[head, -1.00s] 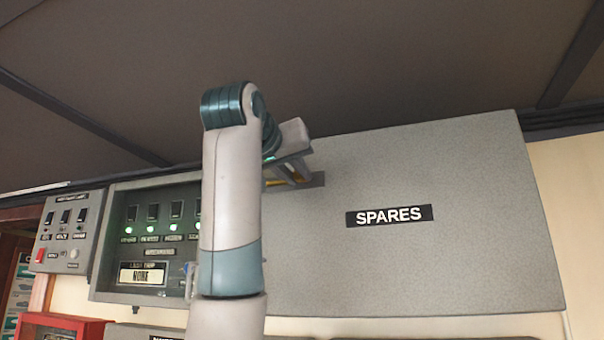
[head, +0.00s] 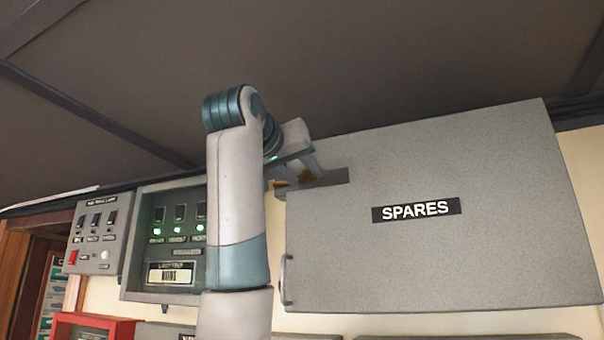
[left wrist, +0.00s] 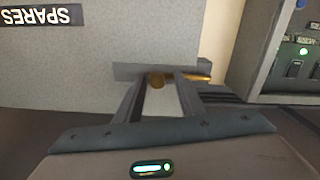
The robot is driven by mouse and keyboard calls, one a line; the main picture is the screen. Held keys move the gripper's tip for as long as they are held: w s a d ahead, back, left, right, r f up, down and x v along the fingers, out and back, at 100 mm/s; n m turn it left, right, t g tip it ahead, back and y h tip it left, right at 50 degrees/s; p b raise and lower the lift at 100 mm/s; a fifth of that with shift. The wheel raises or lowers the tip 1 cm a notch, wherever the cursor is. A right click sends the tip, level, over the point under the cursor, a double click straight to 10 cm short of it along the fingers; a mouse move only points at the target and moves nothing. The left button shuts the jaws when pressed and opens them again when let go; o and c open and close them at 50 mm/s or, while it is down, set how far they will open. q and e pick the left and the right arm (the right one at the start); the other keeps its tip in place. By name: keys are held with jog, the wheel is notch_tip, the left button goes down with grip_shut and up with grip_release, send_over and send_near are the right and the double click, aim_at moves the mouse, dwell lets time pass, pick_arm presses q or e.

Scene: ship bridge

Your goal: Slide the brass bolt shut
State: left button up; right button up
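The brass bolt (left wrist: 203,77) sits on a grey mounting plate (left wrist: 122,71) at the edge of the SPARES cabinet, in the left wrist view. My left gripper (left wrist: 161,84) is open, with one finger on each side of the knob and a gap visible; contact is unclear. In the head view my left gripper (head: 297,172) is at the cabinet's upper left corner, over the plate (head: 328,179). Only a little brass shows there, mostly hidden by the fingers. My right gripper is not in view.
The grey SPARES cabinet (head: 430,260) has a handle (head: 286,280) at its left edge. A switch panel with green lights (head: 165,287) and a smaller switch box (head: 98,240) are to the left. A red box (head: 95,328) is below. The ceiling is close above.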

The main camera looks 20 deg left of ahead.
pick_arm(q)
jog(key=shift+s+f+b, duration=0.1)
jog(key=shift+s+b, duration=0.4)
jog(key=shift+s, duration=0.15)
jog(key=s+a+b, duration=0.1)
jog(key=s+b, duration=0.7)
jog(key=s, duration=0.8)
